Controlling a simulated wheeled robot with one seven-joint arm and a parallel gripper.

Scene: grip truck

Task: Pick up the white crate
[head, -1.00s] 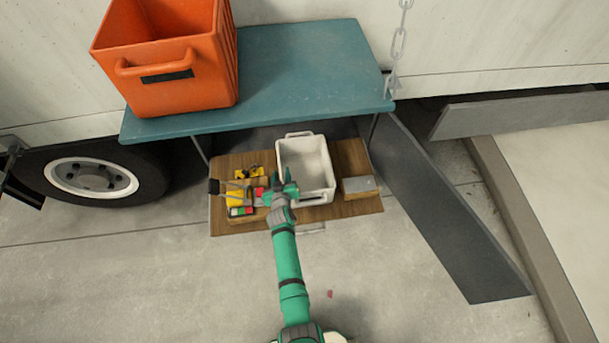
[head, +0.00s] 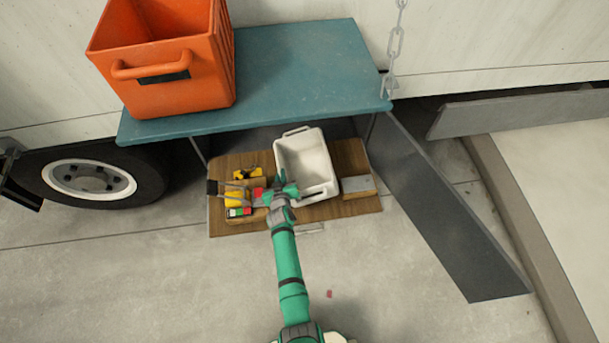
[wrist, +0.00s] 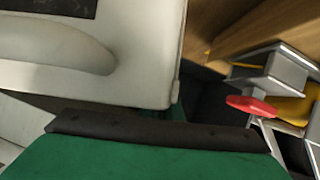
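The white crate (head: 308,155) stands over the wooden board (head: 350,152) under the teal shelf, slightly turned and tilted. My gripper (head: 288,190) is at its near left edge, by the handle side, and appears shut on it. In the wrist view the crate's pale wall with a handle recess (wrist: 140,45) fills the upper left. A green finger with a black pad (wrist: 155,130) lies close against its lower edge. The other finger and the exact contact are hidden.
Yellow and red tools (head: 240,195) lie on the board left of the crate. A small grey-topped box (head: 357,186) sits close on its right. The teal shelf (head: 290,70) with an orange crate (head: 165,70) overhangs behind.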

